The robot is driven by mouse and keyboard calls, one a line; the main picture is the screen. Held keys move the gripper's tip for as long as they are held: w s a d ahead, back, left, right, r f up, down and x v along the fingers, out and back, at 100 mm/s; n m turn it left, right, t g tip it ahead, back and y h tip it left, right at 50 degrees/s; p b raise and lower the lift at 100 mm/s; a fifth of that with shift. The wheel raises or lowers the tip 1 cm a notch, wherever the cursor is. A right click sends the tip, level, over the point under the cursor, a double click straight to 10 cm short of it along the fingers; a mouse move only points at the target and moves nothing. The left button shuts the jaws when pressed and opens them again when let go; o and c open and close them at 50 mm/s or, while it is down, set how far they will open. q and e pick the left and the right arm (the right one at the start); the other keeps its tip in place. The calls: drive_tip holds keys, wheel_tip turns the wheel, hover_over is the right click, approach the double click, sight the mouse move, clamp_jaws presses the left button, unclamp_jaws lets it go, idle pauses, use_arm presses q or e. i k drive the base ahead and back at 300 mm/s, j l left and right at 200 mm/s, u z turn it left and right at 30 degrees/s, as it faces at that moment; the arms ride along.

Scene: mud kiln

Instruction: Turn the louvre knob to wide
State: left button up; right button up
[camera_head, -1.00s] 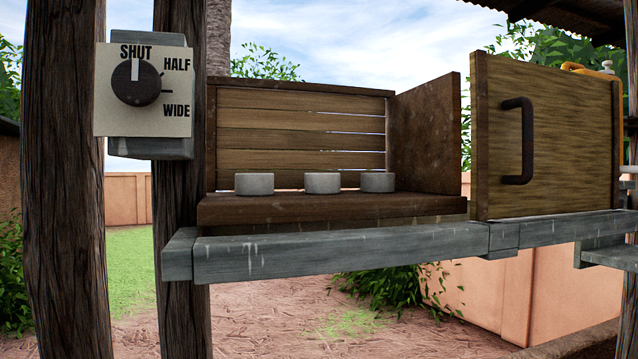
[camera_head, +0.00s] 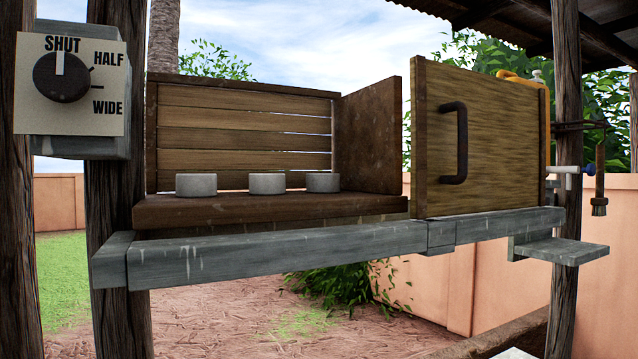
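The louvre knob (camera_head: 61,77) is a round dark dial on a pale plate (camera_head: 70,122) marked SHUT, HALF and WIDE, at the upper left. Its white pointer line points up at SHUT. The plate is fixed to a grey box on a dark wooden post. The slatted wooden louvre back (camera_head: 243,137) shows behind the open kiln box, with only thin gaps between its slats. Neither of my grippers is in view.
Three pale round pieces (camera_head: 267,184) stand on the brown kiln floor. A wooden door (camera_head: 480,140) with a dark handle (camera_head: 455,142) stands to the right. A grey shelf edge (camera_head: 280,252) runs below. A brush (camera_head: 599,190) hangs at the far right.

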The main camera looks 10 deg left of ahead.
sight(62, 77)
drive_tip(key=j+u, duration=0.1)
drive_tip(key=u, duration=0.75)
drive_tip(key=i+j+u, duration=0.1)
drive_tip(key=u, duration=0.3)
